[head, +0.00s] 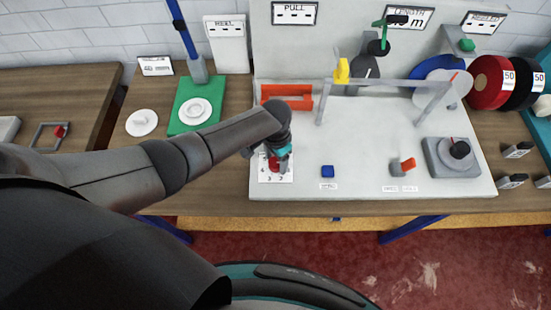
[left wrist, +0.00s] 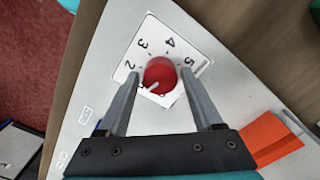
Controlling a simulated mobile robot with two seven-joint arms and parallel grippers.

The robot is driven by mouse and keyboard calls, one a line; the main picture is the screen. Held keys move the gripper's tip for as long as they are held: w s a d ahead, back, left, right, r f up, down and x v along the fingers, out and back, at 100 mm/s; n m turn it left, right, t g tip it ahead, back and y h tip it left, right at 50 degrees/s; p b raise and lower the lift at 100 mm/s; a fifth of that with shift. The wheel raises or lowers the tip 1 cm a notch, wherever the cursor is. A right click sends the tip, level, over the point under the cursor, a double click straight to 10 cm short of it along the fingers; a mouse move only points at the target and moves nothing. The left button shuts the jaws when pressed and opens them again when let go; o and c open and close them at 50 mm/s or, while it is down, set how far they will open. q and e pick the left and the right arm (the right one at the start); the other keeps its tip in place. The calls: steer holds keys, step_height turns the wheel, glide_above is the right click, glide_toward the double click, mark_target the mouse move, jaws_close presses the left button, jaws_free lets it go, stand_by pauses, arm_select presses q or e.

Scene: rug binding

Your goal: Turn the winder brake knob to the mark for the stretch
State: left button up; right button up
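The red brake knob (left wrist: 159,74) sits on a white dial plate (left wrist: 168,42) numbered around it; 2, 3, 4 and 5 are readable in the left wrist view. A white pointer line on the knob points to the lower left in that view, below the 2. My left gripper (left wrist: 159,80) has a finger on each side of the knob, with small gaps visible. In the head view my left gripper (head: 279,158) is over the knob (head: 273,164), partly hiding it, above the dial plate (head: 276,178). My right gripper is not in view.
An orange-red bracket (head: 287,92) stands behind the dial. A grey frame (head: 388,84) spans the board's back.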

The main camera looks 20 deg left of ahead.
mark_target(276, 162)
arm_select(q)
steer(key=shift+o, duration=0.8)
steer(key=shift+r, duration=0.55)
step_height(276, 162, up, 14)
steer(key=p, duration=0.2)
steer(key=shift+p, duration=0.4)
